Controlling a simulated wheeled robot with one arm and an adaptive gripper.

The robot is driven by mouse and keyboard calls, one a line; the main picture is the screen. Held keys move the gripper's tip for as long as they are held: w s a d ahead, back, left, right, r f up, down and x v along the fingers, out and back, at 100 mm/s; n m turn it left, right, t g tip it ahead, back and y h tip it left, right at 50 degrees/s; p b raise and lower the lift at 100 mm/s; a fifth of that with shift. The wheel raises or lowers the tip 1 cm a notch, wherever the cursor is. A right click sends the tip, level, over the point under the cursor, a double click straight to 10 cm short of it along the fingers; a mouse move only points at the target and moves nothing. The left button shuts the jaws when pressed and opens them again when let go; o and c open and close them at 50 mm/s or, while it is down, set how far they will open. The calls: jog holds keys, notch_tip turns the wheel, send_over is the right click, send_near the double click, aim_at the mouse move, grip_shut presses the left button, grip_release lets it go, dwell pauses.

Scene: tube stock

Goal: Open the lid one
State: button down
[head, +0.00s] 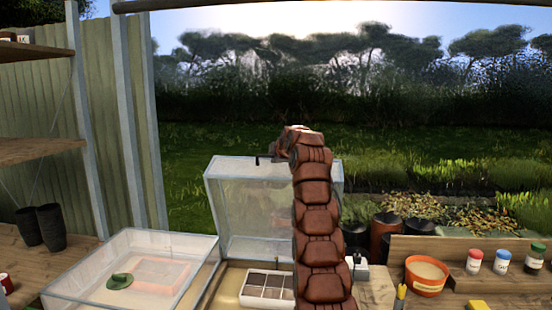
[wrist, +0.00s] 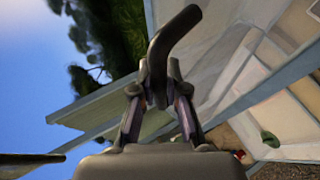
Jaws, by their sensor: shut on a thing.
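A clear lid with a pale frame (head: 248,205) stands raised, close to upright, behind a wooden-floored bay with a divided seed tray (head: 267,284). My gripper (head: 276,155) is at the lid's top edge, mostly hidden behind my brown segmented arm. In the wrist view my gripper (wrist: 158,98) is shut on a dark, bent handle (wrist: 170,45). The clear panels and pale frame of the lid (wrist: 215,45) show beside the fingers. Where the handle joins the lid is not clear.
A second clear box (head: 135,270) with a green item and a tray sits at the left. Black pots (head: 51,227) stand on the bench behind it. An orange bowl (head: 426,276) and several small jars (head: 502,262) stand at the right.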

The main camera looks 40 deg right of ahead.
jog(key=c, duration=1.2)
grip_release()
jog(key=shift+s+a+r, duration=0.1)
jog(key=shift+s, duration=0.05)
jog(key=shift+v, duration=3.55)
